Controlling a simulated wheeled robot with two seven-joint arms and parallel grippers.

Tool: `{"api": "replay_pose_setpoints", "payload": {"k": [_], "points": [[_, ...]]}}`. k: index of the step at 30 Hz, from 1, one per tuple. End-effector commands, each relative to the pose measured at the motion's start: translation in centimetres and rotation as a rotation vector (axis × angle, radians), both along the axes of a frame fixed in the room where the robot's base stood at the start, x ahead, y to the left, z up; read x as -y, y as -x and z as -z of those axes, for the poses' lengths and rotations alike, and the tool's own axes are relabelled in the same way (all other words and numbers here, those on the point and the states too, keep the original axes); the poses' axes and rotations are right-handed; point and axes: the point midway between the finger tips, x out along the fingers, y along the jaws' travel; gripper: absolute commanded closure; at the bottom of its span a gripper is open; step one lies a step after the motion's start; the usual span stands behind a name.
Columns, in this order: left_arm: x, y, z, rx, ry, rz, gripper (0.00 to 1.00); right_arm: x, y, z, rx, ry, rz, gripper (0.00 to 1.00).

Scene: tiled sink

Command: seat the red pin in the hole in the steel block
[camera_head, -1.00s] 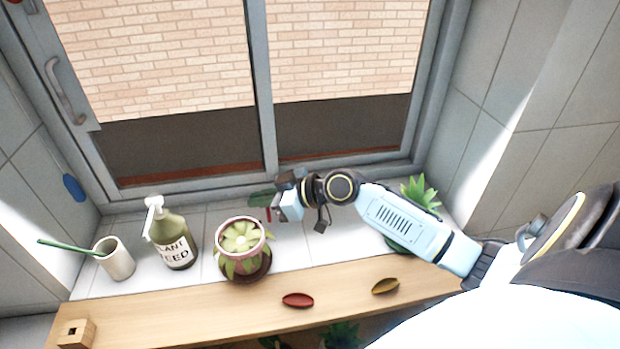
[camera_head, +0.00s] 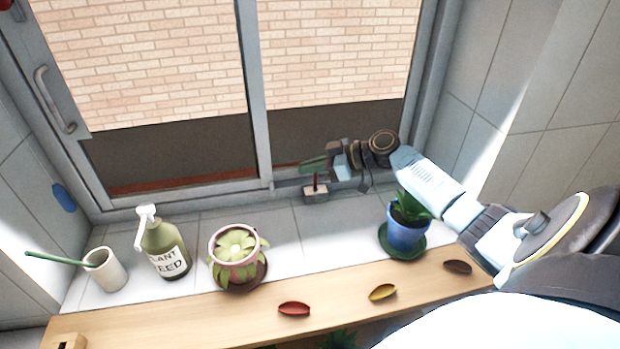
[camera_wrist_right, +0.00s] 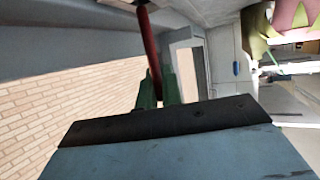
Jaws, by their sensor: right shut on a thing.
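My right gripper (camera_head: 314,166), with green fingers, is near the window sill at the back. In the right wrist view its fingers (camera_wrist_right: 157,88) are shut on the red pin (camera_wrist_right: 149,45), which sticks out beyond them. In the head view a short length of the red pin (camera_head: 314,180) shows below the fingers. The small grey steel block (camera_head: 316,196) stands on the tiles directly under it. The pin's lower end meets the top of the block in this view; I cannot tell whether it is inside the hole. My left gripper is not in view.
A blue pot (camera_head: 405,231) with a plant stands right of the block. A pink flower pot (camera_head: 238,262), a plant feed bottle (camera_head: 167,248) and a white cup (camera_head: 106,270) stand left. Small red (camera_head: 294,309) and yellow (camera_head: 383,292) dishes lie on the wooden shelf (camera_head: 190,318).

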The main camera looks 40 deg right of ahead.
Motion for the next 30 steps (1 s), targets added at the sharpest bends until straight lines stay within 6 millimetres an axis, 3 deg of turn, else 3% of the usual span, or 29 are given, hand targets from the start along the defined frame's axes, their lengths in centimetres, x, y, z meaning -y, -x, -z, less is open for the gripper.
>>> {"api": "replay_pose_setpoints", "payload": {"k": [8,13,14,18,30], "points": [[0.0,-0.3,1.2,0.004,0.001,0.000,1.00,-0.1,0.0,3.5,-0.003,-0.002,0.002,1.00],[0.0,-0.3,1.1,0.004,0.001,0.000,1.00,-0.1,0.0,3.3,-0.002,-0.001,0.001,1.00],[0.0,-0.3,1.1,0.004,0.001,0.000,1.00,-0.1,0.0,3.3,-0.002,-0.001,0.001,0.90],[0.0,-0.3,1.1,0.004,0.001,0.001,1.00,-0.1,0.0,3.3,-0.002,-0.001,0.001,0.72],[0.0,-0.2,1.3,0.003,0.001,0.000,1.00,0.4,0.6,3.2,-0.002,0.000,0.003,0.71]]}}
